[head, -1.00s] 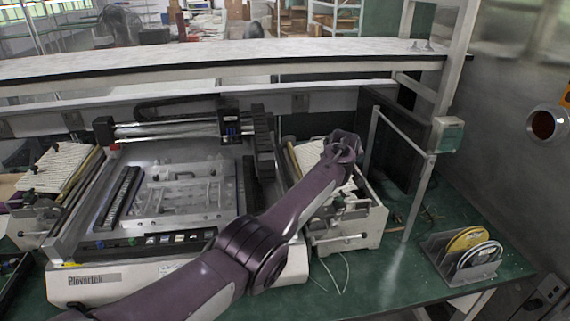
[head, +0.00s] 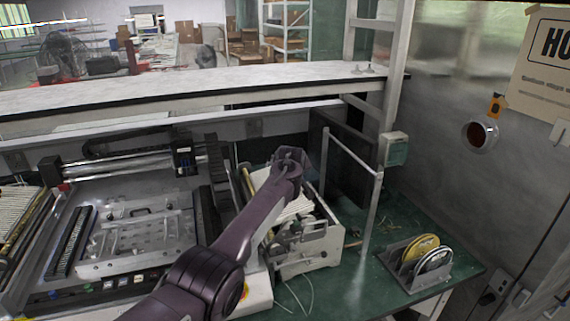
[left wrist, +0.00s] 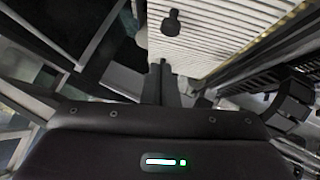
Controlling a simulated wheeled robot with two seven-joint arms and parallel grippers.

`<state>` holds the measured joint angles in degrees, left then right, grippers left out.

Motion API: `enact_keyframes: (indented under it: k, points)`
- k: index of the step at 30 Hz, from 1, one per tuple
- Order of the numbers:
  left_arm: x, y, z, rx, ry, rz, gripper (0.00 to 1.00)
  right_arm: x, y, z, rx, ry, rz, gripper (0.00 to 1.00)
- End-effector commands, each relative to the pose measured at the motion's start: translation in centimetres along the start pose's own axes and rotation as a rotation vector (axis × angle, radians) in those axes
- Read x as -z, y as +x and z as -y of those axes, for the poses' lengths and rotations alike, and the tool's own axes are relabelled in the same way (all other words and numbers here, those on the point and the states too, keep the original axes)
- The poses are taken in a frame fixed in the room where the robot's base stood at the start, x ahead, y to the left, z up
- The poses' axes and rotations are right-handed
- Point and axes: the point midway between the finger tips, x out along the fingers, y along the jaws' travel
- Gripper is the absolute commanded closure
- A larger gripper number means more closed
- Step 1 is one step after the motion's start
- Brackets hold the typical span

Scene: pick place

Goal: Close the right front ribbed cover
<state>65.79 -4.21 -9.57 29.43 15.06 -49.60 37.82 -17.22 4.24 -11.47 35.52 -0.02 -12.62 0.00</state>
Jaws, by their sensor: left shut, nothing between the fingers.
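The right ribbed cover (head: 294,207), pale with fine ridges, lies on the feeder unit at the right of the machine, partly hidden behind my left arm. In the left wrist view the ribbed cover (left wrist: 225,35) fills the top, with a dark round knob (left wrist: 172,22) on it. My left gripper (left wrist: 161,72) is shut and empty, its fingertips close to the cover's edge near the knob. I cannot tell whether they touch it. In the head view the wrist end is above the far part of the cover and the fingers are hard to make out. My right gripper is not in view.
The machine bed (head: 135,240) lies to the left, with another ribbed cover (head: 18,212) at the left edge. A metal post frame (head: 372,205) stands right of the feeder. A rack with discs (head: 420,262) sits on the green table. A long shelf (head: 200,92) crosses behind.

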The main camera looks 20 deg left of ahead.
Motion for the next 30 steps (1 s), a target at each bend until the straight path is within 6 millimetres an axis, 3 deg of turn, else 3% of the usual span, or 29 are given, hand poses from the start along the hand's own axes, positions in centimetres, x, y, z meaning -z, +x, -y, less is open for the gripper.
enact_keyframes:
  k: [9, 18, 23, 26, 30]
  points:
    - [0.1, -3.6, -0.2, -0.001, -0.001, -0.005, 1.0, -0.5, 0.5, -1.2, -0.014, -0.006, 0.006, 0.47]
    - [0.1, -8.0, -0.5, -0.002, -0.002, -0.005, 1.0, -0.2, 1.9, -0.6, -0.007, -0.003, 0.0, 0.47]
    - [0.1, -9.6, -0.7, 0.0, -0.001, -0.003, 1.0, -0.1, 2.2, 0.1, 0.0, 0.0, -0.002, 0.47]
    - [-0.7, -9.6, -0.2, 0.002, 0.01, 0.01, 1.0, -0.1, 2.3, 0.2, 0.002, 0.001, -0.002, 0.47]
    - [-4.7, -8.5, 2.4, 0.002, 0.072, 0.068, 1.0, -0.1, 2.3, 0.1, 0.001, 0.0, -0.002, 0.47]
